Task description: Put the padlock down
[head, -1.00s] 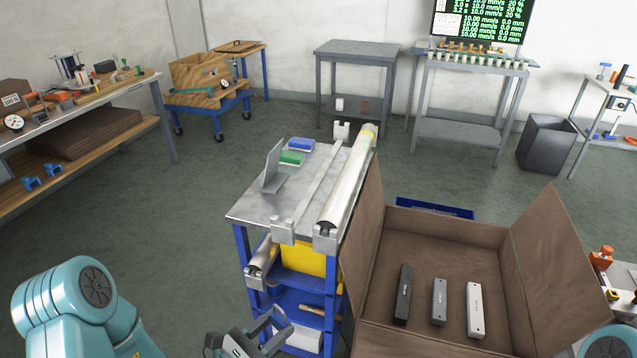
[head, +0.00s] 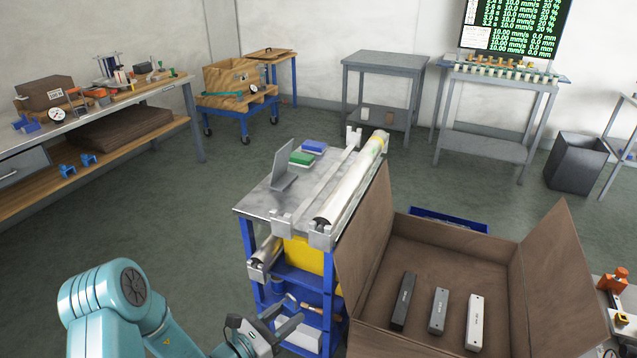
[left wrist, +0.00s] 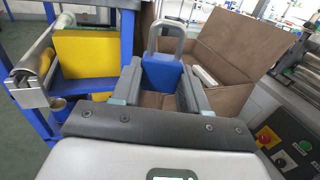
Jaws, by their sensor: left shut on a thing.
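My left gripper (left wrist: 160,88) is shut on the padlock (left wrist: 163,74), which has a blue body and a grey shackle standing up beyond the fingers. In the head view my left gripper (head: 275,330) is low in the picture, in front of the blue-framed cart. The padlock cannot be made out clearly there. In the left wrist view the open brown box lies behind and to the right of the padlock. My right gripper is not in view.
The open brown box (head: 450,240) holds a black, a grey and a white bar. Left of it stands the cart (head: 255,200), with rollers, a bracket and blue and green blocks on top. A blue bin (head: 450,222) lies behind the box. Open floor (head: 150,200) is at left.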

